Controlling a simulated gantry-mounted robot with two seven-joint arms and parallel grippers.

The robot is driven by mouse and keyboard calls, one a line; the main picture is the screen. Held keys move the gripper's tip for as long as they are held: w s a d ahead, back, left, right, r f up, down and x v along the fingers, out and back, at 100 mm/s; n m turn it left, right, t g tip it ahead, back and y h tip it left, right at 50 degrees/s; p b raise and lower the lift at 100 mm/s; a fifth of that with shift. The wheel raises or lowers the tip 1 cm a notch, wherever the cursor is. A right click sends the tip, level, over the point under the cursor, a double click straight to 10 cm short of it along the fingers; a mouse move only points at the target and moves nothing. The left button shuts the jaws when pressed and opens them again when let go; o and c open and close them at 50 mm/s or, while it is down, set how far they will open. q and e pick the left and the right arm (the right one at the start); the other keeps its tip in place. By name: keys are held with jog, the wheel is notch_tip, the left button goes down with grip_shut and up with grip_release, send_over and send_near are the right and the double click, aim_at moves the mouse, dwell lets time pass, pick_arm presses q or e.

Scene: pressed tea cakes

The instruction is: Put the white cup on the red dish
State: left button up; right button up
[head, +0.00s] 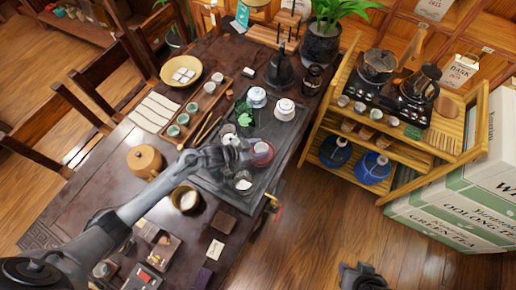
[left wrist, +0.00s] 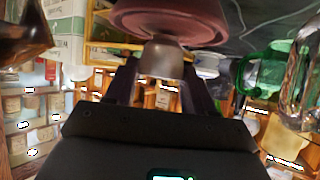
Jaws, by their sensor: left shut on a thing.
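My left gripper (head: 250,154) is over the dark tea tray, beside the red dish (head: 262,153). In the left wrist view the gripper (left wrist: 162,82) is shut on the small white cup (left wrist: 162,60), which looks greyish in the shade. The cup overlaps the red dish (left wrist: 175,20) in that view; I cannot tell whether they touch. In the head view the fingers largely hide the held cup. A dark part of what looks like my right gripper (head: 360,278) shows at the bottom edge; its jaws are unclear.
The dark tray (head: 222,190) also holds a small white vessel (head: 243,182), a green piece (head: 244,113) and two white lidded pots (head: 257,97) (head: 285,108). A bowl (head: 185,198) stands left of the tray. A wooden shelf cart (head: 440,150) stands to the right.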

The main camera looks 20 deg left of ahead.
pick_arm(q)
jog(key=shift+f, duration=0.15)
jog(key=shift+f, duration=0.15)
jog(key=o, duration=1)
